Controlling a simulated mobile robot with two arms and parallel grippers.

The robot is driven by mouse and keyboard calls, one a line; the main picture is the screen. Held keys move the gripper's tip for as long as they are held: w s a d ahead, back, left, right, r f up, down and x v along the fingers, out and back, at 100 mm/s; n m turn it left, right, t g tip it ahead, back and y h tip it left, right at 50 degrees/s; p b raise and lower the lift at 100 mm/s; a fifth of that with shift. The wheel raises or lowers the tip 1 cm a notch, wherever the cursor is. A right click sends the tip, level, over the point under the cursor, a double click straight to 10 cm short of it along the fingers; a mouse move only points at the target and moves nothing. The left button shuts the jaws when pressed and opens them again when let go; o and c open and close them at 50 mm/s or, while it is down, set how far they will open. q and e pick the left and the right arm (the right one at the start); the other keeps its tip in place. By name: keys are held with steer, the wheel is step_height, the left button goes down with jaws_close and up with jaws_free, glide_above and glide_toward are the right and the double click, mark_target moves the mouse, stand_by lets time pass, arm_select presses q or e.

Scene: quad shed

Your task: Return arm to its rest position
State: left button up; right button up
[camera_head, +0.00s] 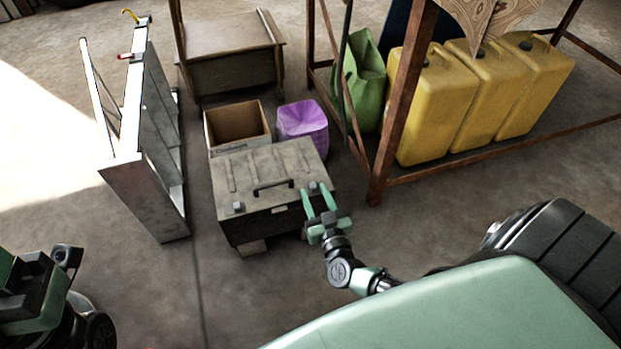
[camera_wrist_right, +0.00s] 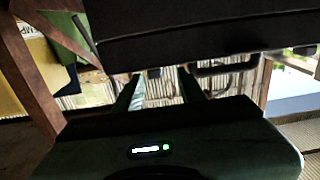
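My right gripper (camera_head: 318,193) reaches up from the lower middle in the head view. Its two pale green fingers are apart, with nothing seen between them. It is at the front right corner of a dark grey toolbox (camera_head: 250,182) with a shut lid, a black handle and latches. I cannot tell whether the fingers touch the box. In the right wrist view the two fingers (camera_wrist_right: 160,90) also stand apart, below a large dark shape. No fingers of my left gripper can be made out in the head view.
An open cardboard box (camera_head: 236,147) and a purple container (camera_head: 303,124) stand behind the toolbox. Floor is clear between ladder and toolbox.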

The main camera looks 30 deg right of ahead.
steer(key=shift+v, duration=0.95)
steer(key=shift+w, duration=0.1)
